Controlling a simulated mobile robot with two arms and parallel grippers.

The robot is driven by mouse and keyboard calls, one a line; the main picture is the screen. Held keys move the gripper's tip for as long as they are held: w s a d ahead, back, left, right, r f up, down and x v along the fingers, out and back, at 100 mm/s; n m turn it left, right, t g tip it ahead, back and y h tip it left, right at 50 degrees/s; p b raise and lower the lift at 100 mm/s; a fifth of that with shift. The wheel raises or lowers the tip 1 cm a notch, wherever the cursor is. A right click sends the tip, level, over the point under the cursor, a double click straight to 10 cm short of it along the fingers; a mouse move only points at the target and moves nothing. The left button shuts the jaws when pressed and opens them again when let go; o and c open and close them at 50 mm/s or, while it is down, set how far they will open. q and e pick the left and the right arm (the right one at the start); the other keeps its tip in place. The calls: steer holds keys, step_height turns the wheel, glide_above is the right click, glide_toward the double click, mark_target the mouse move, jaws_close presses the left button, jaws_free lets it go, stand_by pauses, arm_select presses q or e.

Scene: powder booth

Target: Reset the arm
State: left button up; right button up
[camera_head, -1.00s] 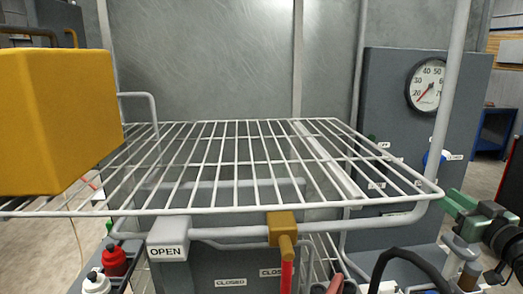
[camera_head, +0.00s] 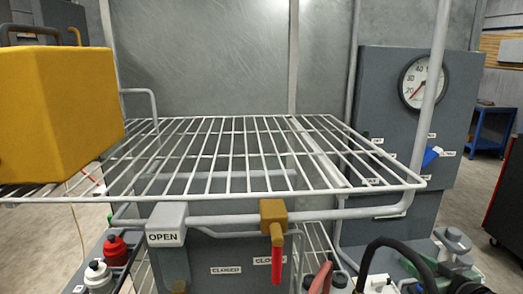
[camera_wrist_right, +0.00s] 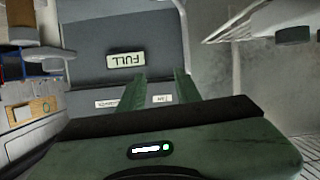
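In the right wrist view my right gripper (camera_wrist_right: 160,76) shows two green fingers that stand apart with nothing held between them. Beyond them is a dark grey panel with a "FULL" label (camera_wrist_right: 125,60), which appears upside down. Two smaller labels lie lower, partly behind the fingers. In the head view, green and dark parts at the lower right edge look like my right arm; its fingertips cannot be made out there. My left gripper is in neither view.
A white wire rack (camera_head: 250,193) spans the middle, with a yellow box (camera_head: 60,110) at its left. A brass valve with a red handle (camera_head: 276,262) hangs at its front. A gauge panel (camera_head: 385,100) stands right. Red (camera_head: 115,250) and white bottles (camera_head: 98,277) stand lower left.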

steer(key=s+a+f+g, duration=0.3)
steer(key=s+a+f, duration=0.25)
steer(key=f, duration=0.25)
steer(key=s+a+f+g, duration=0.2)
steer(key=s+a+f, duration=0.2)
steer(key=s+f, duration=0.35)
steer(key=s+a+f+g+h, duration=0.1)
steer(key=s+a+f+g, duration=0.25)
steer(key=s, duration=0.55)
steer(key=s+a+f+g, duration=0.2)
steer(key=s+a+f, duration=0.15)
steer(key=s, duration=0.45)
steer(key=s+f+g, duration=0.1)
steer(key=s+f, duration=0.1)
steer(key=f, duration=1.2)
steer(key=s+f+g, duration=0.1)
steer(key=s+f, duration=0.1)
steer(key=f, duration=1.3)
steer(key=s+d+f, duration=0.2)
steer(key=s+f, duration=1.1)
steer(key=s, duration=0.2)
steer(key=shift+s+d+n+g, duration=0.25)
steer(key=shift+d+n+g, duration=0.05)
steer(key=shift+d+g, duration=0.05)
